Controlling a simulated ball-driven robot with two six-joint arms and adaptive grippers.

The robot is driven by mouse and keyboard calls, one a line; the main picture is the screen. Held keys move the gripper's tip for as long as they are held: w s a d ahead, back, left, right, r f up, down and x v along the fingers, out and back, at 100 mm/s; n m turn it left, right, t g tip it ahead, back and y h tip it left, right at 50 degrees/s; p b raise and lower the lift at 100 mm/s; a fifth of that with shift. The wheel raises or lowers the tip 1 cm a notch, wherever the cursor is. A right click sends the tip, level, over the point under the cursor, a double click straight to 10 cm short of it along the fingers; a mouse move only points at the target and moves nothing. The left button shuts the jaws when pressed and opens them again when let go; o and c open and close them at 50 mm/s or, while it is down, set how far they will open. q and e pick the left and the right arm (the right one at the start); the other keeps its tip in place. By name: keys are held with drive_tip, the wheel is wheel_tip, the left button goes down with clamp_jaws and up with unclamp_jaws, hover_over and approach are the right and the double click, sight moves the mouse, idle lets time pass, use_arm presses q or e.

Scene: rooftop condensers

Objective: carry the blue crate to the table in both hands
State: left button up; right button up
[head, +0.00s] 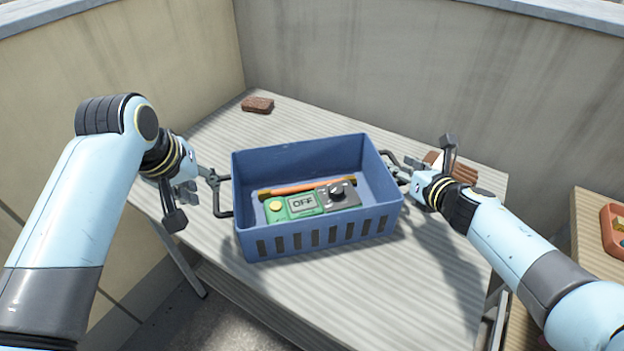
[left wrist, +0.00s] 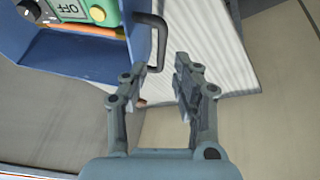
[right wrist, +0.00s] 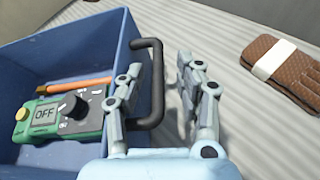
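The blue crate (head: 318,233) is over the ribbed table (head: 400,290) and appears to rest on it, upright. In it lie a green meter marked OFF (head: 302,205) and an orange-handled tool (head: 300,187). My left gripper (head: 209,178) is at the crate's left handle (head: 222,210). In the left wrist view its fingers are apart, with the handle (left wrist: 158,30) near the left fingertip. My right gripper (head: 402,172) is at the right handle (head: 388,157). In the right wrist view its open fingers stand either side of the handle (right wrist: 157,80), not closed on it.
A brown brick (head: 257,104) lies at the table's far left corner. A brown item with a white band (right wrist: 283,67) lies right of the crate. Concrete walls (head: 400,60) stand behind. Another wooden surface with an orange tray (head: 613,230) is at far right. The table's front is clear.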

drive_tip(key=v, duration=1.1)
drive_tip(key=shift+d, duration=0.1)
